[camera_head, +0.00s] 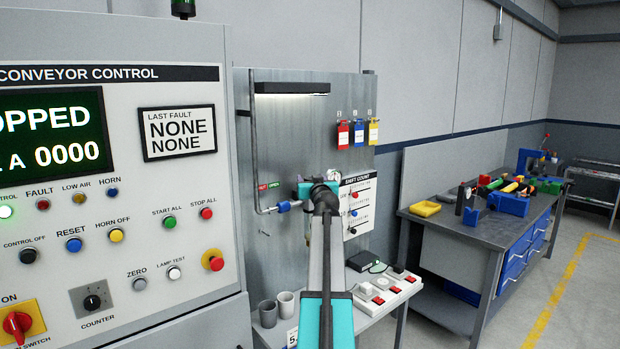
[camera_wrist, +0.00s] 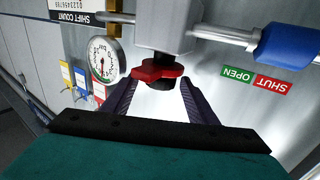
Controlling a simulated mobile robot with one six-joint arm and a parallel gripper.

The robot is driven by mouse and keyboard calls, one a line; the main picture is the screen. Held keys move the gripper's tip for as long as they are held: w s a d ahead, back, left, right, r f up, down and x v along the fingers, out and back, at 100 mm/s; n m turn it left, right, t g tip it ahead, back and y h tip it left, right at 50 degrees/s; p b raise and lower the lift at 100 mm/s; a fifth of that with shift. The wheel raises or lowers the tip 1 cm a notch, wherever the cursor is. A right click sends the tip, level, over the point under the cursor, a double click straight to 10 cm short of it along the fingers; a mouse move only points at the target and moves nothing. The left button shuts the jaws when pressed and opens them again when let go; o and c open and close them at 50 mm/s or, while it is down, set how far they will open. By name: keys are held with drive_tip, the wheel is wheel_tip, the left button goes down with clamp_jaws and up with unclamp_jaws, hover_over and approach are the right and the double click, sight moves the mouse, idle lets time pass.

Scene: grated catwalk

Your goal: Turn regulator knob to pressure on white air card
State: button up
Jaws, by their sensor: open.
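The regulator (camera_wrist: 165,28) is a grey block on the pipe in the wrist view, with a red and black knob (camera_wrist: 158,70) on it. The round white pressure gauge (camera_wrist: 103,61) is left of it, its scale too small to read. My gripper (camera_wrist: 160,92) is open, with one dark finger on each side of the knob. I cannot tell whether either finger touches it. In the head view my arm hides the knob and most of the regulator. A white card (camera_head: 292,338) marked "5" shows partly at the bottom; I cannot tell whether it is the air card.
A blue valve handle (camera_wrist: 290,45) sits on the same pipe, near the OPEN and SHUT labels. The conveyor control panel (camera_head: 110,190) stands close on the left. Cups (camera_head: 268,313) and a switch box (camera_head: 385,295) are on the shelf below. A workbench (camera_head: 455,230) stands right.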

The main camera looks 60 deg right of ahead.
drive_tip(key=shift+w+d, duration=0.35)
drive_tip(key=shift+d, duration=0.1)
drive_tip(key=c, duration=1.1)
drive_tip(key=shift+o, duration=0.2)
drive_tip(key=b, duration=0.5)
drive_tip(key=shift+d+f+n+t+y, duration=0.1)
drive_tip(key=shift+n+t+y, duration=0.2)
drive_tip(key=shift+t, duration=0.1)
drive_tip(key=n+t+y+b, duration=0.2)
drive_tip(key=b, duration=0.7)
drive_tip(key=shift+y, duration=0.3)
drive_tip(key=shift+b, duration=0.8)
drive_tip(key=shift+r, duration=0.25)
drive_tip(key=o, duration=1.1)
drive_tip(key=shift+f, duration=0.1)
drive_tip(key=shift+c, duration=0.2)
